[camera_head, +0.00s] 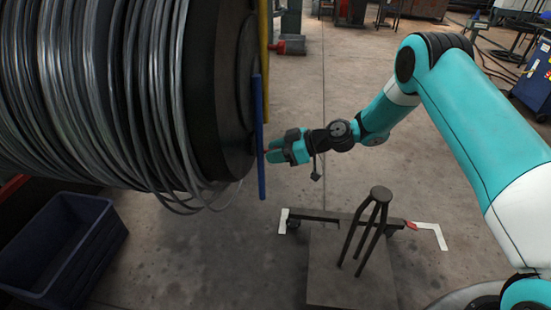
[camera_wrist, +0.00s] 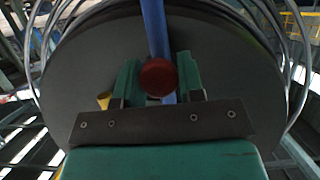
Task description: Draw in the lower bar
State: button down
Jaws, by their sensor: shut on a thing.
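The wire drum (camera_head: 110,90) hangs at the left of the head view, with its dark end face (camera_head: 238,100) toward my arm. A blue bar (camera_head: 260,135) stands upright across the lower part of that face. A yellow bar (camera_head: 264,45) stands above it. My gripper (camera_head: 271,153) is at the blue bar, pointing left at the drum. In the wrist view the green fingers of my gripper (camera_wrist: 160,78) are shut on a red knob (camera_wrist: 158,77) in front of the blue bar (camera_wrist: 155,28). The knob hides part of the bar.
A dark blue bin (camera_head: 60,245) stands on the floor below the drum. A dark stand with a stool-like post (camera_head: 380,195) stands below my arm, near white floor marks (camera_head: 432,232). The floor behind is mostly clear. A blue cabinet (camera_head: 535,85) is at far right.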

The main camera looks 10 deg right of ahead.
notch_tip(320, 180, up, 15)
jog(key=p, duration=0.3)
jog(key=shift+w, duration=0.15)
jog(key=c, duration=0.9)
grip_release()
jog(key=shift+r, duration=0.1)
jog(key=shift+o, duration=0.6)
jog(key=shift+f, duration=0.2)
jog(key=shift+d, duration=0.1)
jog(key=b+v, duration=0.3)
jog(key=v, duration=1.4)
jog(key=shift+d, duration=0.2)
jog(key=shift+s+a+r, duration=0.1)
jog(key=shift+s, duration=0.1)
